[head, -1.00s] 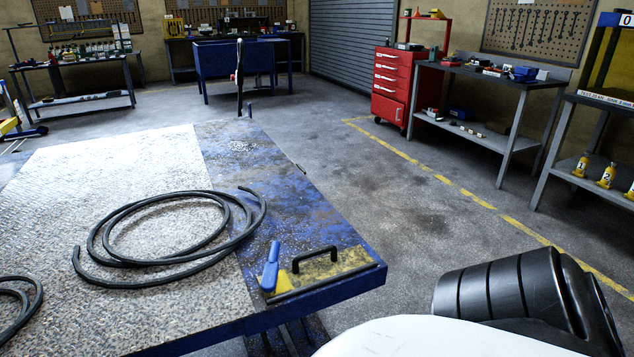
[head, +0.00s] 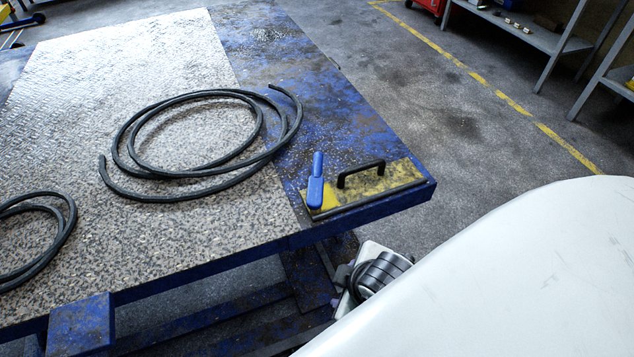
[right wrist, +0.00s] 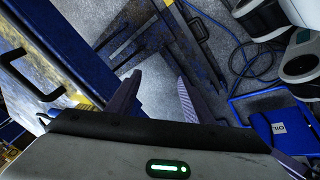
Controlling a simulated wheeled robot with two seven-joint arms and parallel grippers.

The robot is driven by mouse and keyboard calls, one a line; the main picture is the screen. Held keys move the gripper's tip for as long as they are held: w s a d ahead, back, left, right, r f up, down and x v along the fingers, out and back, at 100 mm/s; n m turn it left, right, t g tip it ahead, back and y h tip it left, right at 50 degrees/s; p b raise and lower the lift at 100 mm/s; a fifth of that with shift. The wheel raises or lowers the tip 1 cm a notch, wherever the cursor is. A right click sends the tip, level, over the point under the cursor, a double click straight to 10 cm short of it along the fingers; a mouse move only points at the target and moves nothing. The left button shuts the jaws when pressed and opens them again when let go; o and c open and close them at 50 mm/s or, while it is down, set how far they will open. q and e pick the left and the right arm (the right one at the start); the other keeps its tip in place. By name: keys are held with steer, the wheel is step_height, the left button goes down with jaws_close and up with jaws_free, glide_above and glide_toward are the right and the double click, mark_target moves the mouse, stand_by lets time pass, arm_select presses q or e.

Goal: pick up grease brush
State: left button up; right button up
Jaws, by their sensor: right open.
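The grease brush (head: 316,182) has a blue handle and stands or leans near the front right corner of the blue lift table (head: 345,105). A yellow part shows at its lower end, hard to separate from the yellow patch around it. My right gripper (right wrist: 157,92) is open and empty in the right wrist view, beside and apparently below the table edge; its fingers point towards the floor and the table's underside. I cannot clearly make out the brush in that view. My left gripper is not in view.
A black bar handle (head: 361,173) stands just right of the brush; it also shows in the right wrist view (right wrist: 30,76). Coiled black hoses (head: 185,196) lie on the table. Free floor lies right of the table.

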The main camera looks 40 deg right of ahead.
steer(key=w+d+n+h, duration=0.2)
steer(key=w+n, duration=0.1)
steer(key=n, duration=0.3)
steer(key=n+t+h, duration=0.5)
steer(key=n+t, duration=0.1)
steer(key=n, duration=1)
glide_toward(315, 190)
steer(key=shift+w+d+f, duration=0.5)
steer(key=shift+f, duration=0.25)
steer(key=shift+h, duration=0.3)
steer(key=x, duration=0.4)
steer(key=shift+w+b, duration=0.15)
steer(key=shift+b, duration=0.2)
steer(key=x, duration=0.5)
steer(key=shift+w+d+b, duration=0.2)
steer(key=shift+w+b, duration=0.2)
steer(key=shift+c, duration=0.4)
jaws_close()
